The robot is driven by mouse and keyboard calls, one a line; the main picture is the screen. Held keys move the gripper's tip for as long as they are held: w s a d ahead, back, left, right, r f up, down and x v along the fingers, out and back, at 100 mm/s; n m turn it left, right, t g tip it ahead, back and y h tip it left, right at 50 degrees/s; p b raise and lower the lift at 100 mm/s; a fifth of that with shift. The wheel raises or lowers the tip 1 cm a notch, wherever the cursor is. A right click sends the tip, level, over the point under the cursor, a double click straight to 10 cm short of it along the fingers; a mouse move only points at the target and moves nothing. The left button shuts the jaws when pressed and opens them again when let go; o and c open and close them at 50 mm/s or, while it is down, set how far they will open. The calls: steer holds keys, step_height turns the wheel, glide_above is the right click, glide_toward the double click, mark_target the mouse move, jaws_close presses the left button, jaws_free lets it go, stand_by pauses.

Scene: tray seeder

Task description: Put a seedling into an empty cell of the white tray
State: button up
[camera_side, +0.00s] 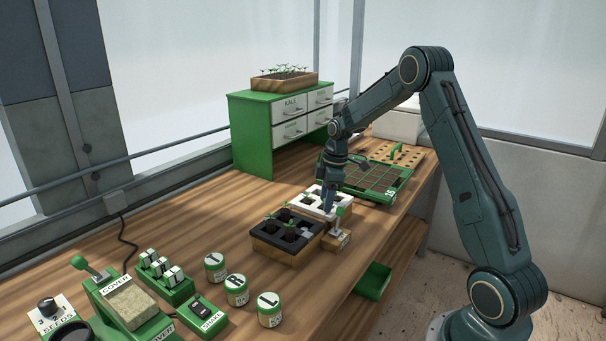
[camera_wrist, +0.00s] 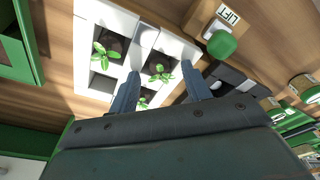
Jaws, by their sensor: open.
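The white tray (camera_side: 308,203) sits on the bench beneath my gripper (camera_side: 329,208); it also shows in the wrist view (camera_wrist: 88,12). There, green seedlings stand in dark soil: one at upper left (camera_wrist: 106,50), one between my fingertips (camera_wrist: 160,72), and one lower down (camera_wrist: 143,101), partly hidden by a finger. A cell at lower left (camera_wrist: 102,82) looks empty. My gripper (camera_wrist: 162,72) is open, its fingers apart on either side of the middle seedling. The black tray (camera_side: 262,243) with seedlings stands in front of the white tray.
A LIFT block (camera_side: 336,241) with a green knob stands right beside the trays. A green gridded tray (camera_side: 378,178) lies behind. Labelled jars (camera_side: 237,291) and a SHAKE box (camera_side: 203,315) stand at the front. A green drawer cabinet (camera_side: 252,138) stands at the back.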

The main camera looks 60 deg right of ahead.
steer(key=shift+r, duration=0.2)
step_height(320, 180, up, 13)
steer(key=s+d, duration=0.1)
steer(key=shift+s+d+r, duration=0.15)
steer(key=shift+s+d, duration=0.05)
steer(key=shift+s, duration=0.05)
steer(key=shift+a, duration=0.1)
stand_by(0.8)
steer(key=s+a+r+m+t, duration=0.1)
steer(key=s+a+r, duration=0.2)
steer(key=a, duration=0.3)
steer(key=s+a+r+m+h, duration=0.1)
steer(key=s+a+r+m, duration=0.1)
steer(key=s+a+r, duration=0.3)
steer(key=s+a+r+m+t, duration=0.1)
steer(key=s+a, duration=0.1)
steer(key=a, duration=0.5)
steer(key=s+a+f+m+t, duration=0.1)
steer(key=s+a+f+m, duration=0.1)
steer(key=s, duration=0.5)
steer(key=s+a+f+m+t, duration=0.1)
steer(key=s+a+f+m, duration=0.1)
steer(key=s+a, duration=0.3)
steer(key=s, duration=0.3)
steer(key=shift+s, duration=0.2)
